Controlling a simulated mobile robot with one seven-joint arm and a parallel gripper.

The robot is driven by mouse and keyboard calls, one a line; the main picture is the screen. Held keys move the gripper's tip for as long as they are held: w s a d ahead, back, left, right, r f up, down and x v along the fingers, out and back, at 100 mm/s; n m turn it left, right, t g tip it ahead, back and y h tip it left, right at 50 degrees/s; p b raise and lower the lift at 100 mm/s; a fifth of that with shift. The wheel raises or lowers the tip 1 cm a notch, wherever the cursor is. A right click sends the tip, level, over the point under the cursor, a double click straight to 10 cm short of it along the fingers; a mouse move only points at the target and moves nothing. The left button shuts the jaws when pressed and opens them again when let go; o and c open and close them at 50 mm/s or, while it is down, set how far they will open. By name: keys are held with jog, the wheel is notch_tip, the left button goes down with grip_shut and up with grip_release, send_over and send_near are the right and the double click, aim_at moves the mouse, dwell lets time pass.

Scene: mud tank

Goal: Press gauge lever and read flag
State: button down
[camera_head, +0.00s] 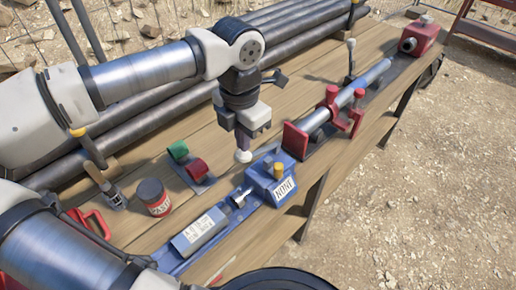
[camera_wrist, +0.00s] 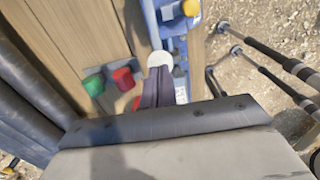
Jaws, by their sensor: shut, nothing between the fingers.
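A blue gauge box (camera_head: 262,178) with a yellow knob (camera_head: 278,169) on top sits near the bench's front edge. Its white flag plate (camera_head: 285,190) seems to read "NONE". A blue rail runs from it to the left, carrying a grey block (camera_head: 200,232) with a lettered label. A small dark and silver part (camera_head: 240,198) sits between block and box; I cannot tell if it is the lever. My gripper (camera_head: 243,156) points down, shut and empty, above the bench just behind-left of the box. In the wrist view its pale tip (camera_wrist: 160,60) overlaps the blue assembly (camera_wrist: 172,28).
Green and red rollers (camera_head: 190,160) on a plate lie left of my gripper. A red paste can (camera_head: 153,197) and a brush (camera_head: 112,195) stand farther left. A red clamp (camera_head: 335,108) holds a steel rod to the right. Dark pipes lie along the back.

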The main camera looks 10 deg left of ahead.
aim_at(244, 155)
jog(key=shift+f+b, duration=2.6)
jog(key=shift+b, duration=0.05)
jog(key=shift+r, duration=0.15)
notch_tip(244, 155, up, 11)
jog(key=p, duration=0.6)
jog(key=shift+p, duration=0.4)
